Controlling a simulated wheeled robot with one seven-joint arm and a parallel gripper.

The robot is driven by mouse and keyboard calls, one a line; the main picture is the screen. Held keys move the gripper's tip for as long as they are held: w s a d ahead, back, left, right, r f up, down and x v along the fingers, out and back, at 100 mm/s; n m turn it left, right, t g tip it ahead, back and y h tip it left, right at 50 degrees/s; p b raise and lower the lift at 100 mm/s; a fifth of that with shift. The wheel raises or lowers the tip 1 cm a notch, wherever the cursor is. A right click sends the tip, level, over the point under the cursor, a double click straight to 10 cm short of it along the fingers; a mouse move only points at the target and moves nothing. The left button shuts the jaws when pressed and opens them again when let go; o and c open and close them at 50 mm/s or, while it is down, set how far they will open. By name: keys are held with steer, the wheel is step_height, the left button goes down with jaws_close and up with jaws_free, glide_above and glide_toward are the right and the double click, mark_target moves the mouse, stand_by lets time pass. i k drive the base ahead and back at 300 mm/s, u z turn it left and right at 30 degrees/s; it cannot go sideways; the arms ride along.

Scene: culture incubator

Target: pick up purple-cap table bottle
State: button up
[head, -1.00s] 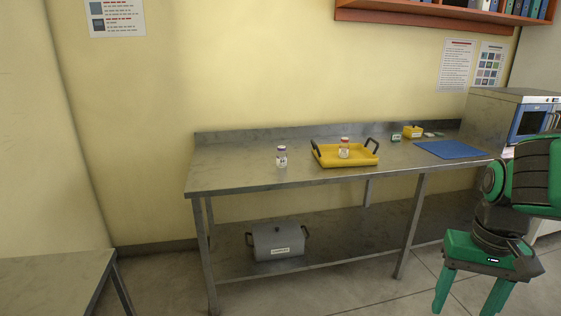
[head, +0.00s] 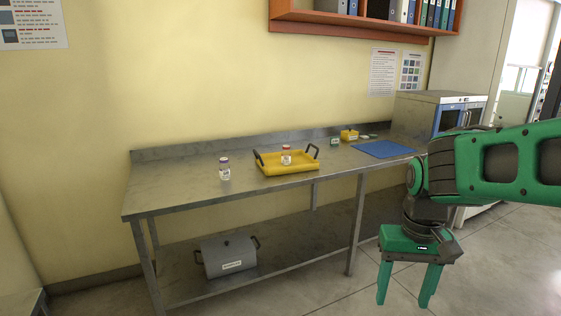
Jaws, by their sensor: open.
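The purple-cap bottle (head: 224,169) stands upright on the steel table (head: 175,191), left of the yellow tray. A second bottle (head: 286,156) with a reddish cap stands in the yellow tray (head: 290,168).
A blue mat (head: 384,149), a small yellow box (head: 349,135) and a small green item (head: 335,142) are on the table's right. An incubator (head: 440,112) stands at the right end. A grey lidded box (head: 229,256) sits on the lower shelf. The table's left end is clear.

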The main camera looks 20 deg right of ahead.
mark_target(224, 167)
steer(key=z, duration=0.25)
steer(key=i, duration=1)
steer(key=u, duration=0.3)
